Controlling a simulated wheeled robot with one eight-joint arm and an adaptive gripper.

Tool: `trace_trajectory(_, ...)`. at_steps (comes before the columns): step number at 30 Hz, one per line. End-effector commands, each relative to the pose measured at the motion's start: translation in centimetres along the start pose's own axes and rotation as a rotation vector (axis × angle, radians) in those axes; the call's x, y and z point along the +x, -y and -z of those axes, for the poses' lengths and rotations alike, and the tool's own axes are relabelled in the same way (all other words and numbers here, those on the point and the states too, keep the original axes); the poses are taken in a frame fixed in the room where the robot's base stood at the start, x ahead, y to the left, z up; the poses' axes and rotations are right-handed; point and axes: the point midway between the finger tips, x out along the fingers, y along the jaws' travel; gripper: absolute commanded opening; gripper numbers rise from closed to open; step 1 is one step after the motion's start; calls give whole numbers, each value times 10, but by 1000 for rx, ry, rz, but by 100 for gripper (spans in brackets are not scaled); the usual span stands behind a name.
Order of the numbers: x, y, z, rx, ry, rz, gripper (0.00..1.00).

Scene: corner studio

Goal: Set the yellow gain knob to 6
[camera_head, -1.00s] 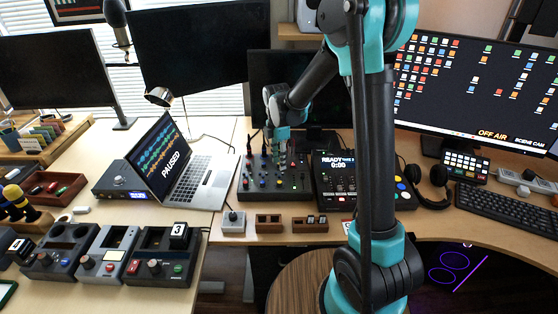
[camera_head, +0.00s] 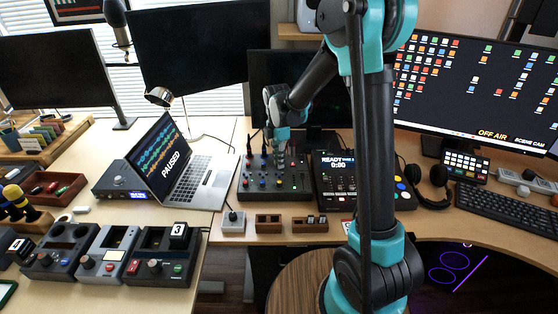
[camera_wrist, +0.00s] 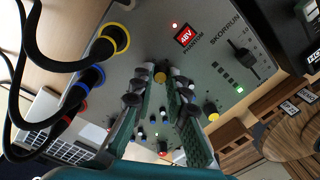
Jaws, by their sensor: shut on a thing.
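The mixer (camera_head: 258,192) is a grey audio panel in the middle of the desk, with rows of coloured knobs and cables plugged in. My gripper (camera_wrist: 161,75) reaches down over its far part. The fingers are closed around a yellow knob (camera_wrist: 160,77), which shows between the fingertips in the wrist view. The knob's pointer and scale are not readable. A second yellow knob (camera_wrist: 212,117) stands apart, to the right of the fingers. In the head view my gripper (camera_head: 279,146) hides the held knob.
Yellow-, blue- and red-ringed plugs (camera_wrist: 115,40) with black cables stand left of the fingers in the wrist view. A fader (camera_wrist: 240,64) and a red 48V button (camera_wrist: 184,37) lie beyond. The laptop (camera_head: 190,180) is left of the mixer; a black control deck (camera_head: 336,190) is right.

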Motion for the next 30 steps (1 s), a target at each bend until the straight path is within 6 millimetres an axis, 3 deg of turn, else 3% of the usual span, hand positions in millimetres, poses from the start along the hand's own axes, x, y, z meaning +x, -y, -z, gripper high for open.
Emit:
trace_trajectory(8, 0, 0, 0, 159, -9, 0, 0)
trace_trajectory(30, 0, 0, -2, 855, -48, 0, 0)
